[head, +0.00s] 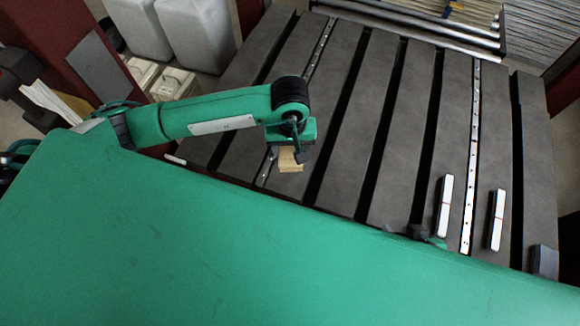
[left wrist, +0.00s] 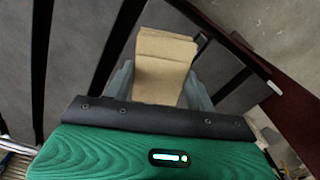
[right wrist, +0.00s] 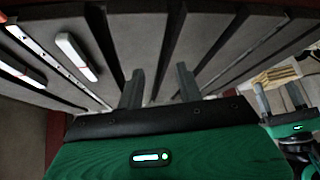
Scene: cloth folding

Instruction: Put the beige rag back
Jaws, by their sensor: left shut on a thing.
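The beige rag (head: 290,160) is a small folded block hanging below my left gripper (head: 290,141), over the dark slatted surface. In the left wrist view the rag (left wrist: 162,65) sticks out beyond the jaw, between the two grey fingers, and my left gripper (left wrist: 160,88) is shut on it. My right gripper (right wrist: 160,85) is open and empty in the right wrist view, with its fingers apart above the slats. In the head view my green body hides most of the right gripper.
Dark slats (head: 395,140) with gaps and perforated metal strips lie below. Two white bars, one (head: 445,205) and another (head: 496,220), and a grey-blue block (head: 545,262) rest at the right. White canisters (head: 197,32) stand at the upper left. Metal rails (head: 410,30) border the far edge.

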